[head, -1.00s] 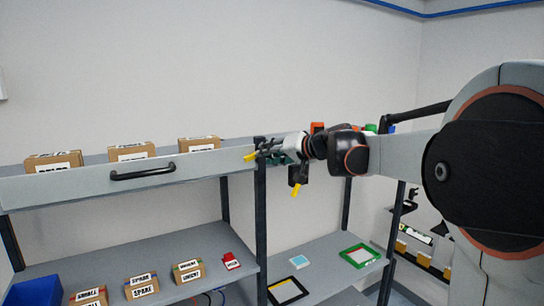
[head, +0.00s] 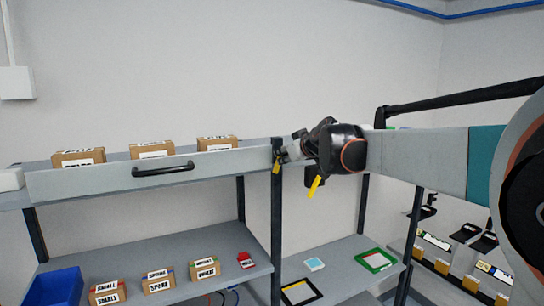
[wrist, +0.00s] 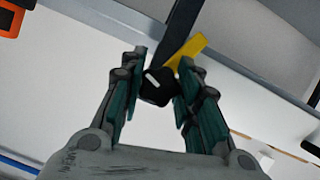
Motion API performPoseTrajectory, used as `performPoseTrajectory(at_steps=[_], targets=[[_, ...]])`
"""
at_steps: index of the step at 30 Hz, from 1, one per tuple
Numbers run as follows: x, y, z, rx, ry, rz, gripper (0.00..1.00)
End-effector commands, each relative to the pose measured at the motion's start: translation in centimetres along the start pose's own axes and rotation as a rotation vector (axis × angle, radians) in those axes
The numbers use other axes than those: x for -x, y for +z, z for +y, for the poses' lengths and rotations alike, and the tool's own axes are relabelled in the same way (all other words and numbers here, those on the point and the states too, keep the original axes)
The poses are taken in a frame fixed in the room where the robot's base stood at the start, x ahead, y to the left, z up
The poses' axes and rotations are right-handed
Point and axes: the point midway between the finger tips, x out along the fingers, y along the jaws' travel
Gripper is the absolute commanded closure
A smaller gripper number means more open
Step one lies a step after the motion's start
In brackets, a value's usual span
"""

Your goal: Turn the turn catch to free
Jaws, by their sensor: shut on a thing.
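The turn catch is a dark knob with a white mark (wrist: 153,79) and a yellow lever (wrist: 190,50) in the wrist view. My gripper (wrist: 161,76) has its fingers on both sides of the knob and is shut on it. In the head view, my gripper (head: 283,153) is at the dark shelf post, at the right end of the grey drawer front. The yellow lever (head: 277,167) points down there. My fingers hide part of the knob.
The grey drawer front (head: 95,181) has a black handle (head: 162,171), with boxes behind it. A second yellow piece (head: 315,187) hangs below my wrist. The lower shelf (head: 130,252) holds boxes and a blue bin (head: 55,290).

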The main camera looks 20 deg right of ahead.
Motion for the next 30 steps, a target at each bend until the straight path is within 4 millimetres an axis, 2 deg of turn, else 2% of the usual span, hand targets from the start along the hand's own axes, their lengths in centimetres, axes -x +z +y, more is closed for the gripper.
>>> performPoseTrajectory(at_steps=[12, 30], targets=[[-0.05, -0.13, 0.04, 0.196, 0.082, 0.003, 1.0], [-0.02, -0.13, 0.11, 0.229, 0.097, 0.002, 1.0]])
